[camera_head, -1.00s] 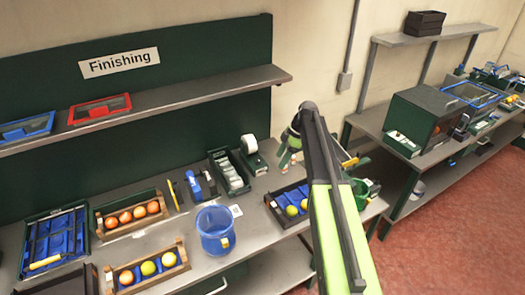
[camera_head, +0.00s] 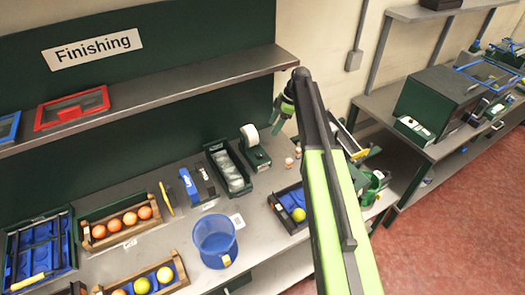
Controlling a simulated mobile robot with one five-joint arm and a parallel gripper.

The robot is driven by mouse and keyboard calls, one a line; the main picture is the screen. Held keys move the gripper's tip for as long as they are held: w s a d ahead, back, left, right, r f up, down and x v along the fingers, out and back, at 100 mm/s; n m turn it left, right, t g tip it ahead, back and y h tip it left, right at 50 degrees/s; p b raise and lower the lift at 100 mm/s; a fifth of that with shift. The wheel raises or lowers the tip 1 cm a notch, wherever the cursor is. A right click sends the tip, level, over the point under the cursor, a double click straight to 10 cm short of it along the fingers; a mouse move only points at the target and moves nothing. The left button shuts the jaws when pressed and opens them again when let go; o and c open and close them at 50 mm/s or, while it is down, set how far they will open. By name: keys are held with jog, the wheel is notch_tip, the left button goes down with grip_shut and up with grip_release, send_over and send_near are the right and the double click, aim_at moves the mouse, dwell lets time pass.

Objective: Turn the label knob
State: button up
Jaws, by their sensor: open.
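My gripper (camera_head: 281,118) hangs at the end of my raised green-and-black arm, in front of the dark green back panel. It is small in the view and looks empty; its jaws are open. Below and left of it, a dark green dispenser (camera_head: 260,158) with a white roll (camera_head: 250,135) stands on the bench. I cannot tell how far the gripper is from it in depth. I cannot make out a label knob for sure. My arm hides part of the bench to the right of the dispenser.
A blue bin (camera_head: 214,242) stands near the front of the steel bench (camera_head: 180,232). Wooden trays of oranges (camera_head: 119,221) lie to its left. A blue-lined tray (camera_head: 289,208) with a yellow-green fruit sits beside my arm. A shelf (camera_head: 160,95) runs above.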

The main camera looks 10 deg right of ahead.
aim_at(260, 154)
jog(key=b+x, duration=0.4)
jog(key=x, duration=0.1)
jog(key=b+x, duration=1)
jog(key=x, duration=0.1)
jog(key=shift+d+f, duration=0.1)
jog(key=shift+d, duration=0.25)
jog(key=shift+a+f+b, duration=0.3)
jog(key=shift+f+b, duration=0.1)
jog(key=shift+b, duration=0.1)
jog(key=shift+r, duration=0.15)
jog(key=shift+c, duration=0.5)
grip_shut()
